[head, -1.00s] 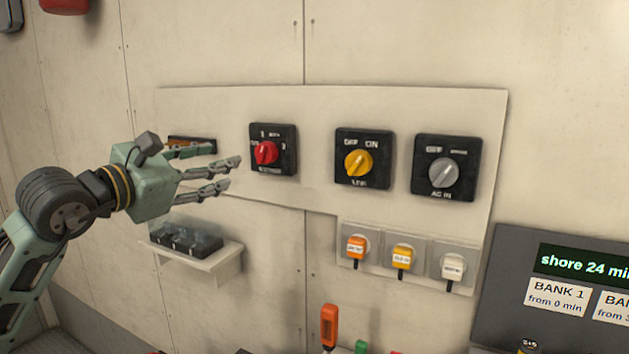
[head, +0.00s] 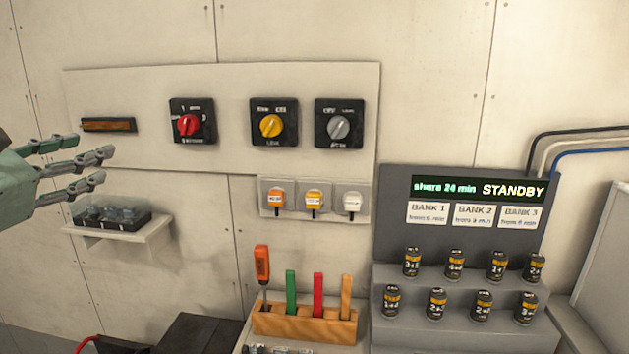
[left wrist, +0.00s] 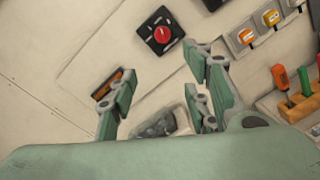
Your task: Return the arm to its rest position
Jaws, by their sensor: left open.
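My left gripper (head: 100,172) is at the left edge of the head view, in front of the wall panel (head: 225,85). Its fingers are spread and empty, pointing right. It also shows in the left wrist view (left wrist: 165,95), with nothing between the fingers. The red rotary switch (head: 188,125) is to the right of the fingertips and apart from them; it also shows in the left wrist view (left wrist: 162,34). Most of my left arm is outside the head view. My right gripper is in neither view.
A small shelf (head: 150,235) with a clear-covered box is below the gripper. Yellow (head: 271,125) and grey (head: 339,128) switches are to the right. Lower right are a wooden tool rack (head: 305,325) and a stepped grey stand (head: 385,277) with several cylinders under a display (head: 477,188).

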